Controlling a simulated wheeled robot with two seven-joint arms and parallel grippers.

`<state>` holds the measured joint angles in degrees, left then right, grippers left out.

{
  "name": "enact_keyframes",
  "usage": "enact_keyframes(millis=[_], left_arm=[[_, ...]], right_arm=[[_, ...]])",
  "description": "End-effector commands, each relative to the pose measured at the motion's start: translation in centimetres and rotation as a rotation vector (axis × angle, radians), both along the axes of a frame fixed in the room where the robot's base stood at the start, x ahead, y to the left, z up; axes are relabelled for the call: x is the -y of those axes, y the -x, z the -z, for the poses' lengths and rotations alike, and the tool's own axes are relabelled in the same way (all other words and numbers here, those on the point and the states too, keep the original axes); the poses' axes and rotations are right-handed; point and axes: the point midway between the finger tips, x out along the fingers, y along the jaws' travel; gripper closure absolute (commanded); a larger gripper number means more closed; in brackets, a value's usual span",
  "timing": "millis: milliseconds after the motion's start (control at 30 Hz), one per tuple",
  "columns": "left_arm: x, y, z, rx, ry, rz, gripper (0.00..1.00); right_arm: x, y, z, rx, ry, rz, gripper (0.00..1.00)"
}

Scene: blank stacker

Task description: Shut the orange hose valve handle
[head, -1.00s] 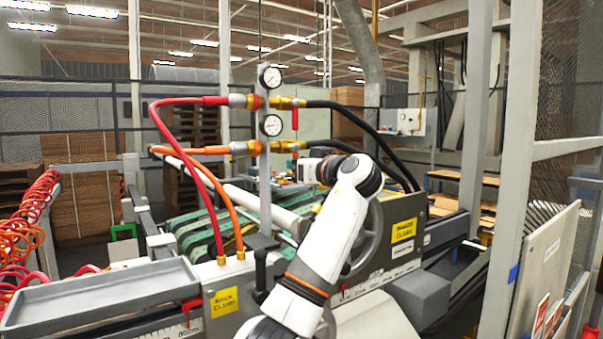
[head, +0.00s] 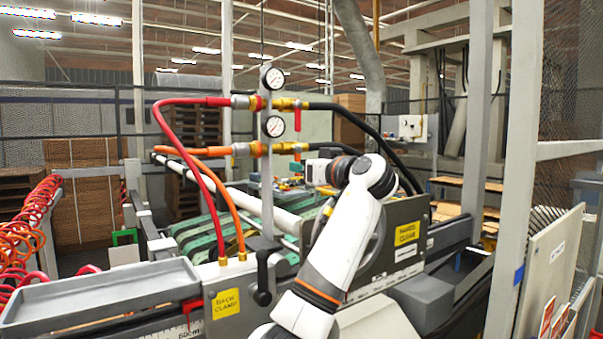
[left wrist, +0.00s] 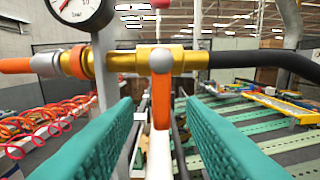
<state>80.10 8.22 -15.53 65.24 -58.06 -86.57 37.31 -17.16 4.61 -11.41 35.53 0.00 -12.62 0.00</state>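The orange valve handle (left wrist: 161,100) hangs straight down from a brass valve (left wrist: 150,60) on the horizontal orange hose line in the left wrist view. In the head view the lower valve (head: 284,148) sits below the second gauge, its handle small and partly hidden near my gripper. My left gripper (head: 308,173) is just below and right of that valve. Its teal fingers stand apart in the left wrist view, one on each side of the handle, with gaps on both sides. How deep the handle lies between them I cannot tell. My right gripper is not in view.
A red handle (head: 297,120) hangs from the upper valve. Two pressure gauges are on the grey post (head: 266,195). Black hoses (head: 350,112) arch to the right. A grey tray (head: 100,297) and coiled red hoses (head: 38,205) are at left.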

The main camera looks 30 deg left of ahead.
Motion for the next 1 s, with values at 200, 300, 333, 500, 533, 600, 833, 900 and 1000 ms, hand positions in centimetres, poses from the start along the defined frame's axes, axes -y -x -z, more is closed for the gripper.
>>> enact_keyframes(millis=[200, 300, 333, 500, 533, 600, 833, 900, 1000], left_arm=[[4.7, 1.8, 0.7, 0.004, -0.001, 0.005, 0.64], [6.4, 2.5, 0.5, 0.004, -0.001, 0.005, 0.64], [6.9, 2.7, 0.5, 0.003, -0.001, 0.004, 0.64], [8.6, 3.5, 0.2, 0.002, -0.001, 0.003, 0.64], [8.7, 3.6, 0.2, 0.002, -0.001, 0.003, 0.64], [8.9, 3.7, 0.1, 0.001, -0.002, 0.001, 0.64], [9.0, 3.7, 0.0, 0.0, -0.002, 0.001, 0.64], [9.0, 3.7, 0.0, 0.001, -0.002, 0.001, 0.64], [9.0, 3.7, 0.0, 0.001, -0.002, 0.001, 0.64]], right_arm=[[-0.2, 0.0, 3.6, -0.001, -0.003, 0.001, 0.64], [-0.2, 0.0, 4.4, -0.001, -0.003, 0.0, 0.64], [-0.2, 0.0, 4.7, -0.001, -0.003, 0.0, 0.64], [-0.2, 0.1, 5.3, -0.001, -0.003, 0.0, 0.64], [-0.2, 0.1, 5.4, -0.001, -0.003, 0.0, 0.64], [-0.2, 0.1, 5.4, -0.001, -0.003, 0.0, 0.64], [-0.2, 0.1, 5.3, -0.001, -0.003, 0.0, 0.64], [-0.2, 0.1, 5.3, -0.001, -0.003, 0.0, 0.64], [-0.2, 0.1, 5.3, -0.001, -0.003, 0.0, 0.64]])
